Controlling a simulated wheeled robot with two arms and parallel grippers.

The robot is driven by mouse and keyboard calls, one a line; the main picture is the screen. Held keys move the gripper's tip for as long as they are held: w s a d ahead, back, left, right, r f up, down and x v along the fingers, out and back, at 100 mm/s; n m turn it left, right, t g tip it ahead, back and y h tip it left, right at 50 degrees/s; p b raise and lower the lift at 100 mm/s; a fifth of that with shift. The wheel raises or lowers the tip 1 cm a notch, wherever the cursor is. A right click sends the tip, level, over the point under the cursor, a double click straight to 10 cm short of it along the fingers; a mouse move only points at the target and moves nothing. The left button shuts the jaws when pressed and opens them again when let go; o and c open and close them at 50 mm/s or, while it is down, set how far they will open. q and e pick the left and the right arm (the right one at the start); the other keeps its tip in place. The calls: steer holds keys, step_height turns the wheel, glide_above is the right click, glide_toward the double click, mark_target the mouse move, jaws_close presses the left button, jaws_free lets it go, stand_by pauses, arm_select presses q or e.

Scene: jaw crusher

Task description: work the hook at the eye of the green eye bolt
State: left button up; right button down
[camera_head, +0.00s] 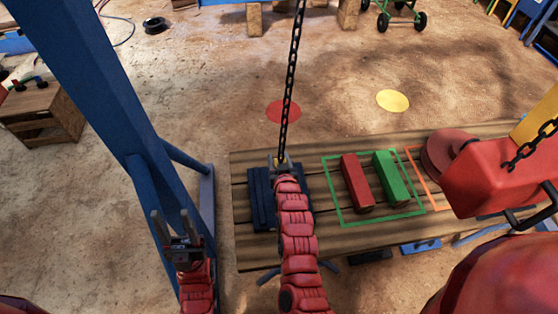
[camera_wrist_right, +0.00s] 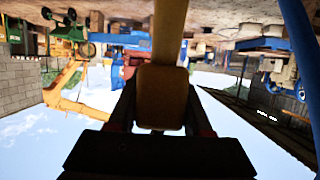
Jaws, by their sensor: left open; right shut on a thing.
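My right gripper (camera_head: 281,162) is shut on a yellow hook block (camera_wrist_right: 160,98) at the lower end of a dark hanging chain (camera_head: 291,70). In the right wrist view the yellow piece fills the space between the fingers, and its shank runs up out of the picture. The hook's tip cannot be made out. In the head view this gripper is above a dark blue ribbed plate (camera_head: 262,205), which my right arm partly covers. I cannot make out the green eye bolt or its eye. My left gripper (camera_head: 173,222) is open and empty, beside the blue post.
A wooden pallet table (camera_head: 330,232) carries a red block (camera_head: 357,182) and a green block (camera_head: 391,178) inside a green outline. A blue post (camera_head: 100,90) stands at left. A red machine part with a chain (camera_head: 500,180) is at right. Sandy floor lies behind.

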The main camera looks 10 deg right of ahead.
steer(key=shift+w+r, duration=0.25)
steer(key=shift+r, duration=0.2)
steer(key=shift+r, duration=0.1)
steer(key=shift+c, duration=1.2)
jaws_free()
steer(key=shift+s, duration=0.1)
